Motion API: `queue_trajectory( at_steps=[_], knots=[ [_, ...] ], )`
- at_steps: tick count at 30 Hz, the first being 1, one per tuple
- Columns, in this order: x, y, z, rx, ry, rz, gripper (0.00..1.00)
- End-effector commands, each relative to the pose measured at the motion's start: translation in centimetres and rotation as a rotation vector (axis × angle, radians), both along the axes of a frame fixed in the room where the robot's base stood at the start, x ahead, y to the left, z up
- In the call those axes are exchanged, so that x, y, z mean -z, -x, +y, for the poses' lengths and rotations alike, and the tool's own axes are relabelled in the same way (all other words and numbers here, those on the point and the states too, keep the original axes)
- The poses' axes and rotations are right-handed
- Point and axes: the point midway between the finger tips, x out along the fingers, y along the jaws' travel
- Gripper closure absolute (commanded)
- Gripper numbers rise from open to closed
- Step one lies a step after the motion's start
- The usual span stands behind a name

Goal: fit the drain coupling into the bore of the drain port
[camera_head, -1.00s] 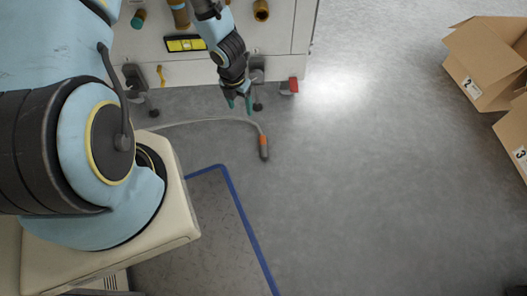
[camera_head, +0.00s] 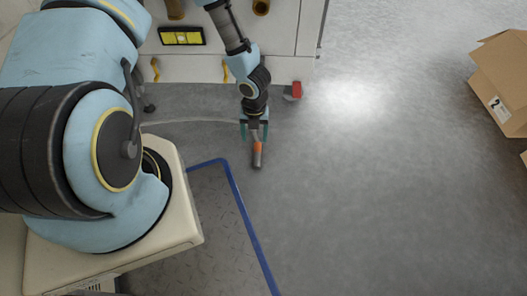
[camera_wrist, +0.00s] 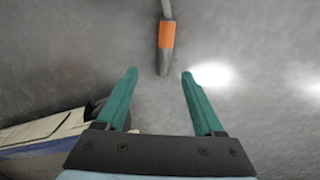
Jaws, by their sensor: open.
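The drain coupling (camera_head: 258,150), a grey cylinder with an orange band on the end of a thin pale hose, lies on the grey floor. It also shows at the top of the wrist view (camera_wrist: 165,48), with the hose running up out of frame. My gripper (camera_head: 255,132) points down near the hose end of the coupling. In the wrist view its teal fingers (camera_wrist: 160,74) are apart and empty, with the coupling's lower end just ahead of the gap. Brown round fittings show on the white cabinet; I cannot tell which one is the drain port.
The white cabinet (camera_head: 290,68) stands at the top on casters, one with a red part (camera_head: 293,91). A blue-edged floor plate (camera_head: 225,235) lies near my base. A cardboard box (camera_head: 503,75) stands far right; the floor between is clear.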

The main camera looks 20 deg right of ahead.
Motion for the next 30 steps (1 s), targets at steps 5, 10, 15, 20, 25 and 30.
queue_trajectory(
  at_steps=[5, 10, 15, 20, 25, 30],
  knots=[
    [0.7, 0.2, 0.0, -0.010, -0.003, 0.003, 0.31],
    [2.9, 0.2, 0.1, -0.011, -0.004, 0.004, 0.31],
    [5.5, 0.1, 0.1, -0.010, -0.004, 0.004, 0.31],
    [6.4, 0.1, 0.1, -0.009, -0.003, 0.002, 0.31],
    [8.3, 0.0, -0.1, -0.009, -0.003, 0.002, 0.31],
    [10.7, -0.1, -0.1, -0.010, -0.003, 0.003, 0.31]
  ],
)
